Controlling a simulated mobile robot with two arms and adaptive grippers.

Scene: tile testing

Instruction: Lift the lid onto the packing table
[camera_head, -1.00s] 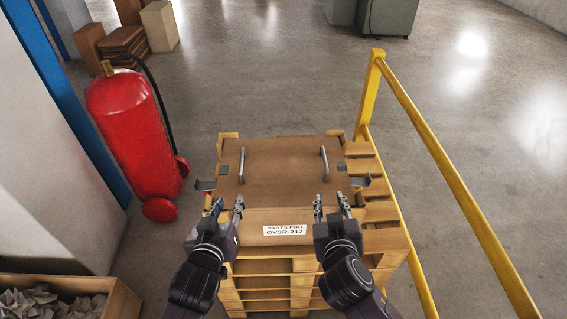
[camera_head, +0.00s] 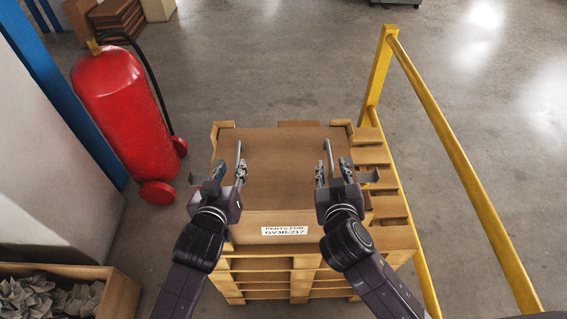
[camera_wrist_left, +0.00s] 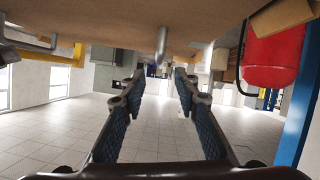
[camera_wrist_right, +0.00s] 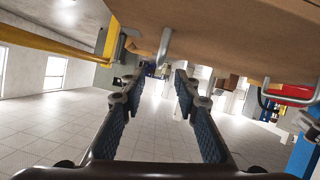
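The brown lid (camera_head: 284,175) lies flat on a cardboard box with a label on its front. It has two upright metal handles, a left handle (camera_head: 239,153) and a right handle (camera_head: 329,154). My left gripper (camera_head: 229,168) is open and empty at the near end of the left handle. In the left wrist view that handle (camera_wrist_left: 161,42) shows just beyond the parted fingertips. My right gripper (camera_head: 333,170) is open and empty at the near end of the right handle. In the right wrist view the handle (camera_wrist_right: 165,44) also shows beyond the parted fingertips. Contact cannot be told.
The box stands on stacked wooden pallets (camera_head: 276,264). A red fire extinguisher (camera_head: 122,115) stands at the left. A yellow railing (camera_head: 455,150) runs along the right. A carton of crumpled paper (camera_head: 120,290) sits at the lower left. No packing table is clearly visible.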

